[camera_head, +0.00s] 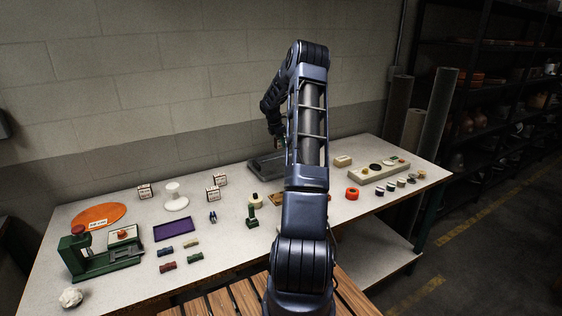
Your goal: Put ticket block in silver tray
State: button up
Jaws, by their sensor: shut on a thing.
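The silver tray (257,171) is a grey, shallow tray at the back of the table, near the wall. My arm hides its right part. My gripper (277,143) is small in the picture, above the tray and partly behind my arm. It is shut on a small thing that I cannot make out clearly. Small white blocks with dark printed sides stand on the table: one left of the white stand (145,191), and two right of it, the farther one (221,180) and the nearer one (213,194). I cannot tell which of these, if any, is the ticket block.
A purple tray (174,230), a green press (98,254), an orange disc (98,216) and a white stand (174,197) are on the left. A red ring (352,194) and a long beige board (372,174) are on the right. The wall closes off the back.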

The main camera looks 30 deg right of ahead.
aim_at(283, 166)
notch_tip(283, 166, down, 11)
jog(key=shift+f, duration=0.1)
dwell(0.5)
jog(key=shift+f, duration=0.15)
jog(key=o, duration=1)
